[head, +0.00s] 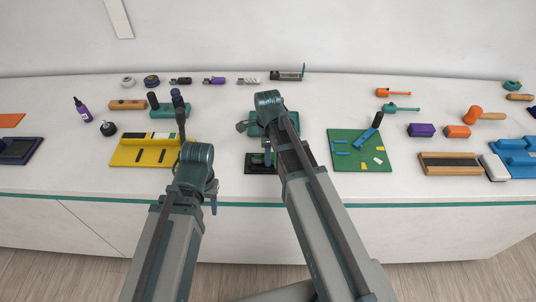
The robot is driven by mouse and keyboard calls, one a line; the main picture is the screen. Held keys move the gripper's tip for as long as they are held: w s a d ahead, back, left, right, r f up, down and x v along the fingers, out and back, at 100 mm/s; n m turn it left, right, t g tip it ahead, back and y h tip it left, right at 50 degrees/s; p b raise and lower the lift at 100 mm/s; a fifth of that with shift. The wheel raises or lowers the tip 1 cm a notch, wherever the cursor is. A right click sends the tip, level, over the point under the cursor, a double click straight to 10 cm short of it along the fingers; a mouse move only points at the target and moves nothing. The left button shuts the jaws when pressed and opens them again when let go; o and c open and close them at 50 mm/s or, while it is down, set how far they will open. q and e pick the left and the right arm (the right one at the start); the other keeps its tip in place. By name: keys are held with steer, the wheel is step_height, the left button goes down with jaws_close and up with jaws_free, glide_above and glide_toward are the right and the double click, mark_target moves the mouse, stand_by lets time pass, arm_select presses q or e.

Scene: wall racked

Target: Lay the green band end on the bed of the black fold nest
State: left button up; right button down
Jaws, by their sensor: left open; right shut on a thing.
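The black fold nest (249,167) sits near the front edge of the table, at the middle of the head view. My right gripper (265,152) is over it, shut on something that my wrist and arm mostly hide. A small dark green shape shows there, but I cannot clearly tell the green band end from the gripper, nor whether it touches the nest's bed. My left gripper (212,194) is open, to the left of the nest and near the table's front edge. My wrist hides much of its jaws.
A yellow board (128,158) lies left of the nest, and a green board (344,158) with blue strips lies right of it. A teal block (257,130) is partly hidden behind my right wrist. Small tools line the back. White table shows between the nest and the boards.

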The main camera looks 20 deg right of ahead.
steer(key=shift+f, duration=0.3)
steer(key=shift+c, duration=2.1)
jaws_free()
steer(key=shift+r, duration=0.15)
step_height(320, 180, up, 14)
steer(key=p, duration=1.3)
steer(key=shift+f, duration=0.2)
steer(key=shift+f, duration=0.1)
steer(key=s+a+f+n+b, duration=0.5)
steer(key=s+n, duration=0.2)
steer(key=n, duration=0.5)
steer(key=s+a+f+n+h+b, duration=0.1)
steer(key=s+a+f+n+b, duration=0.4)
steer(key=n, duration=0.8)
steer(key=shift+s+a, duration=0.25)
steer(key=shift+s, duration=0.9)
